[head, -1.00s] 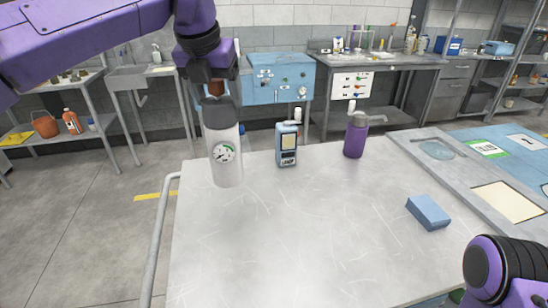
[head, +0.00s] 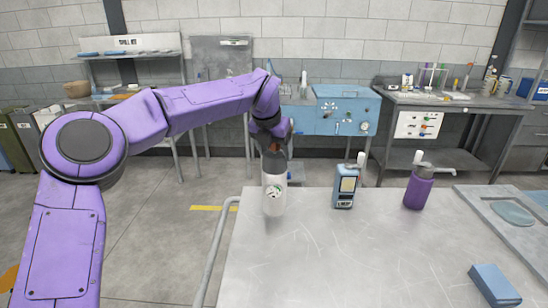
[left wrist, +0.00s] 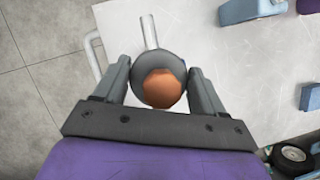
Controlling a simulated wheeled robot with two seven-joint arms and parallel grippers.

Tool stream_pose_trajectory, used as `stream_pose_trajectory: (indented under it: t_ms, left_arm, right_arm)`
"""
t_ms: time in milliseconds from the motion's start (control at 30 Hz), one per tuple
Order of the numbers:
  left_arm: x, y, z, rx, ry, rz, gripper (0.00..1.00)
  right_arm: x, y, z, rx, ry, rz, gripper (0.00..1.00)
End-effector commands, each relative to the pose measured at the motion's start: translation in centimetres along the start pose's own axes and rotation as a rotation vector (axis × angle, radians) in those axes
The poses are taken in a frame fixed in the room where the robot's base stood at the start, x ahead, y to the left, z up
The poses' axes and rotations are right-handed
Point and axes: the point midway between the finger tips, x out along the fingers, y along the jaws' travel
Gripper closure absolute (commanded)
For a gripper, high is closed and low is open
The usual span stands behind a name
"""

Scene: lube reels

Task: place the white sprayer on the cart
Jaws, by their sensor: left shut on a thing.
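The white sprayer (head: 274,195), a pale bottle with a gauge and a dark grey top, is upright at the far left corner of the cart (head: 330,265). My left gripper (head: 273,150) is shut on its top from above. I cannot tell whether its base touches the cart top. In the left wrist view, my left gripper's fingers (left wrist: 160,82) sit on both sides of its round grey top, which has an orange knob (left wrist: 164,88). Its body is mostly hidden there. My right gripper is not in view.
On the cart, a blue handheld device (head: 345,188), a purple bottle with a white nozzle (head: 418,190) and a blue block (head: 494,284) stand to the right. A grey panel (head: 510,212) lies at the right edge. The cart's middle and front are clear. A rail (head: 213,250) runs along the left side.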

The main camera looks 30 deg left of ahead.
Motion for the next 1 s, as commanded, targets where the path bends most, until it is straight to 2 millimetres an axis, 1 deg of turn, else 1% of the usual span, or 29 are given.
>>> stream_pose_trajectory:
  t_ms: [67,167,400,767,800,833,867,1000]
  left_arm:
    - [0.2,0.2,0.2,-0.001,-0.003,-0.002,1.00]
    - [1.3,0.6,0.4,-0.002,-0.002,-0.001,1.00]
    - [3.7,0.6,-0.7,0.000,-0.003,-0.001,1.00]
    - [4.3,0.6,-0.9,-0.002,-0.004,-0.002,1.00]
    - [4.4,0.6,-1.0,-0.002,-0.001,-0.001,0.20]
    - [4.4,0.6,-1.0,-0.001,-0.001,-0.001,0.10]
    - [4.4,0.6,-1.0,-0.001,-0.001,-0.001,0.04]
    - [4.3,0.6,-1.0,-0.001,-0.001,-0.001,0.04]
  right_arm:
    - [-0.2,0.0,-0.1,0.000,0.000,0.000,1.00]
    - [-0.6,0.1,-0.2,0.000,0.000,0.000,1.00]
    - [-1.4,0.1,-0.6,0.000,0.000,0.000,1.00]
    - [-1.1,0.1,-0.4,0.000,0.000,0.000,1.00]
    - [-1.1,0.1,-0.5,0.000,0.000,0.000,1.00]
    - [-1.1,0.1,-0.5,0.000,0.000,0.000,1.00]
    - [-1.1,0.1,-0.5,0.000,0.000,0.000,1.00]
    - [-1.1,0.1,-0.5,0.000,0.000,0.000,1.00]
